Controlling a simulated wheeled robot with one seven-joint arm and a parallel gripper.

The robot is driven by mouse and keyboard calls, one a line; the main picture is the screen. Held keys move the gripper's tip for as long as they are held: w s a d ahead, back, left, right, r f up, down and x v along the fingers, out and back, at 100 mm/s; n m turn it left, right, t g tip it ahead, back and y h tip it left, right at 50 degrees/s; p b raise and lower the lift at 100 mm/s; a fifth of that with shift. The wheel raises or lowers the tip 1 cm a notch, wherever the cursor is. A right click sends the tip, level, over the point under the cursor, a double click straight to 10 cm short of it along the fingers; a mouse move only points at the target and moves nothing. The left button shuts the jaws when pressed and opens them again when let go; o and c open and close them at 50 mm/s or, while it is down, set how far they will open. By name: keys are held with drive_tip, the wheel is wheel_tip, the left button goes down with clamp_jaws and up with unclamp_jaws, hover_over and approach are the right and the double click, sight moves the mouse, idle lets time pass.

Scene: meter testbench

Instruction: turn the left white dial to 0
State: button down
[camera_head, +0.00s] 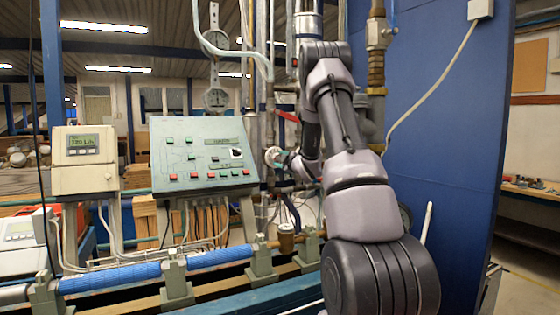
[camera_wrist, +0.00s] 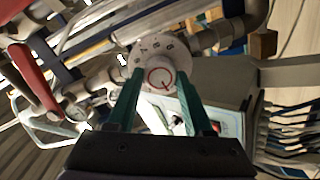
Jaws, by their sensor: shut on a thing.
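The white dial (camera_wrist: 148,54) shows in the wrist view, a round white disc with dark digits around its rim and a red ring on its raised centre knob. The digits 7 and 8 seem readable along the top; the full setting is hard to tell. My gripper (camera_wrist: 160,78) has its two green fingers on either side of the centre knob and is shut on it. In the head view the dial (camera_head: 272,156) is small, at the pipes right of the green control panel, with my gripper (camera_head: 280,159) against it from the right.
The sloped control panel (camera_head: 190,155) with red and green buttons stands just left of the dial. A red lever (camera_wrist: 32,75) and pipes lie close on the left in the wrist view. A blue wall panel (camera_head: 450,120) stands right of my arm.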

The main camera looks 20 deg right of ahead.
drive_tip(key=n, duration=0.4)
drive_tip(key=shift+f+n, duration=0.1)
drive_tip(key=shift+n, duration=1.7)
drive_tip(key=shift+c, duration=1.5)
unclamp_jaws()
drive_tip(key=shift+s, duration=0.1)
drive_tip(key=s, duration=1)
drive_tip(key=shift+s+d, duration=0.2)
drive_tip(key=shift+s, duration=0.15)
